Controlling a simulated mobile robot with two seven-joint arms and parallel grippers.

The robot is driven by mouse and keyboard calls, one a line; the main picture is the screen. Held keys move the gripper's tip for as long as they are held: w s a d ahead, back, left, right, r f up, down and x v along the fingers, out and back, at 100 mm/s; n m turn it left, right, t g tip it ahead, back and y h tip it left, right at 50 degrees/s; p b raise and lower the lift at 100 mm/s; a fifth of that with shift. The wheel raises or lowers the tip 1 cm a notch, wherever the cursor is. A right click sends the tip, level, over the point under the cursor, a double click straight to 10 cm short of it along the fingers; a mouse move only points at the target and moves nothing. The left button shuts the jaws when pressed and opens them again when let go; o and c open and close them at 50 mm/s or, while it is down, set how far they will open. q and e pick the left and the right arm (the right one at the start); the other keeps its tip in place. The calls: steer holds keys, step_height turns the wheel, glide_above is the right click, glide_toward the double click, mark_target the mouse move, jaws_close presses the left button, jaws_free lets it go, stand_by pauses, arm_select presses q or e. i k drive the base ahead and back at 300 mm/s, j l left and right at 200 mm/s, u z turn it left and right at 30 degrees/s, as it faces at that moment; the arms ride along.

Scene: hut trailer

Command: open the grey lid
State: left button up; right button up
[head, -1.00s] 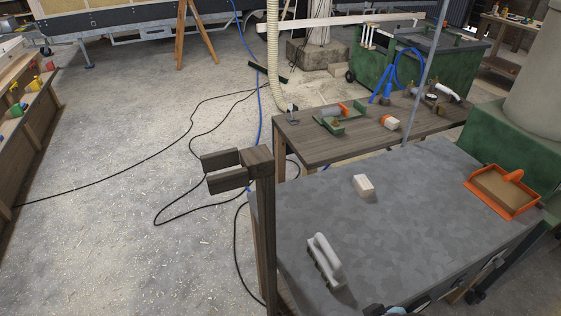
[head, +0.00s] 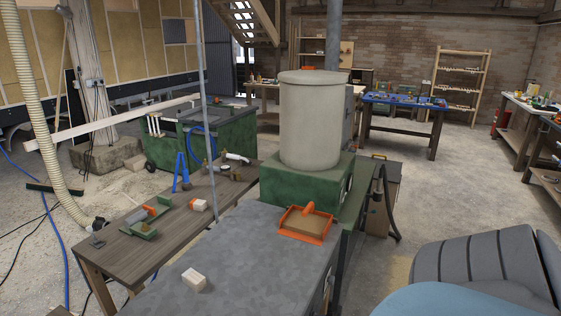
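A flat mottled grey top (head: 245,258) runs up from the bottom edge in the head view. A beige-grey drum (head: 315,125) stands on a green base (head: 300,190) behind it, with a flat round cover (head: 318,76) lying closed on it. I cannot tell for certain which of these is the grey lid. A pale block (head: 194,280) and an orange dustpan-like tray (head: 305,225) lie on the grey top. Neither of my grippers shows in this view.
A brown wooden bench (head: 150,230) with a green tool (head: 150,222) stands left of the grey top. A thin grey pole (head: 207,110) rises between them. A blue workbench (head: 403,103) stands farther back. Open concrete floor (head: 440,180) lies to the right.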

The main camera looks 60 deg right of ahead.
mark_target(394, 168)
steer(key=z, duration=2.5)
steer(key=i+l, duration=0.15)
steer(key=l, duration=0.25)
steer(key=i+l, duration=0.1)
steer(key=l, duration=0.3)
steer(key=i+l, duration=0.15)
steer(key=l, duration=0.25)
steer(key=i+l+z, duration=0.15)
steer(key=i+l, duration=0.25)
steer(key=i, duration=0.15)
steer(key=i+l+z, duration=0.15)
steer(key=i+l, duration=0.2)
steer(key=i, duration=1)
steer(key=i+u, duration=0.1)
steer(key=i, duration=0.7)
steer(key=i+u, duration=0.1)
steer(key=i, duration=0.75)
steer(key=i+l, duration=0.2)
steer(key=i, duration=0.6)
steer(key=i+u, duration=0.7)
steer(key=u, duration=0.2)
steer(key=i+l+u, duration=0.2)
steer(key=i+u, duration=0.25)
steer(key=k, duration=0.1)
